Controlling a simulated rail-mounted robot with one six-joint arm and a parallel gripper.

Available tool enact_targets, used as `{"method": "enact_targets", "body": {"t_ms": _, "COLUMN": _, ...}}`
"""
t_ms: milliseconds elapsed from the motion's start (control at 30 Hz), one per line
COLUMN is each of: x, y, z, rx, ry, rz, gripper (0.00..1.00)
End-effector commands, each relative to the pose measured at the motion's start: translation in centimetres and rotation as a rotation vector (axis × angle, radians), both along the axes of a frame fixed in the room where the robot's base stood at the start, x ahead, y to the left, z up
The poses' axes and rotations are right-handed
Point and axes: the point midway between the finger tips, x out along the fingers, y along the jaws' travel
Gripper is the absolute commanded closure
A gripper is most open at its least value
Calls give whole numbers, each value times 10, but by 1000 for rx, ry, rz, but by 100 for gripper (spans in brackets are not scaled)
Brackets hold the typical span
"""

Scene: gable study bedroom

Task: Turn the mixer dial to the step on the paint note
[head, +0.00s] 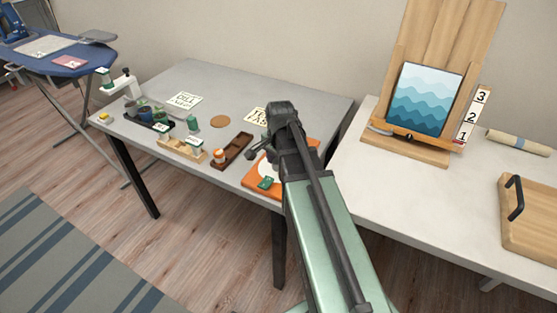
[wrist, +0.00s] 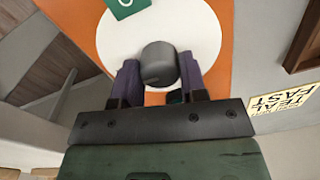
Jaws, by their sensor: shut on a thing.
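An orange panel (wrist: 110,45) carries a white disc (wrist: 205,30) with a round grey knob (wrist: 158,60), apparently the mixer dial. My gripper (wrist: 160,75) is shut on the knob, one finger at each side. A green tile (wrist: 125,5) with a white mark lies at the disc's edge. In the head view the panel (head: 250,182) is at the grey table's front right corner, partly hidden by my arm; my gripper (head: 258,152) is over it. A cream note (wrist: 285,98) reads "TEAL FAST", seen upside down; it also shows in the head view (head: 256,116), partly covered.
A second note (head: 184,101) lies at the table's back. Paint pots, a wooden rack (head: 181,150) and a dark tray (head: 232,152) stand left of the panel. On the right table are an easel with a wave picture (head: 425,98), a numbered strip (head: 470,117) and a board (head: 530,215).

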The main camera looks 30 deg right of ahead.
Motion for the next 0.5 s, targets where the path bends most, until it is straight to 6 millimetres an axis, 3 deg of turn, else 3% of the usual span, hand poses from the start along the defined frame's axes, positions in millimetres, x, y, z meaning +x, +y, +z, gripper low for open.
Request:
{"method": "enact_targets", "body": {"t_ms": 300, "x": -1, "y": 0, "z": -1, "rx": 0, "ry": 2, "rz": -1, "gripper": 85}}
{"method": "enact_targets", "body": {"t_ms": 333, "x": -1, "y": 0, "z": -1, "rx": 0, "ry": 2, "rz": -1, "gripper": 56}}
{"method": "enact_targets", "body": {"t_ms": 467, "x": -1, "y": 0, "z": -1, "rx": 1, "ry": 1, "rz": -1, "gripper": 36}}
{"method": "enact_targets", "body": {"t_ms": 500, "x": -1, "y": 0, "z": 0, "rx": 1, "ry": 1, "rz": -1, "gripper": 35}}
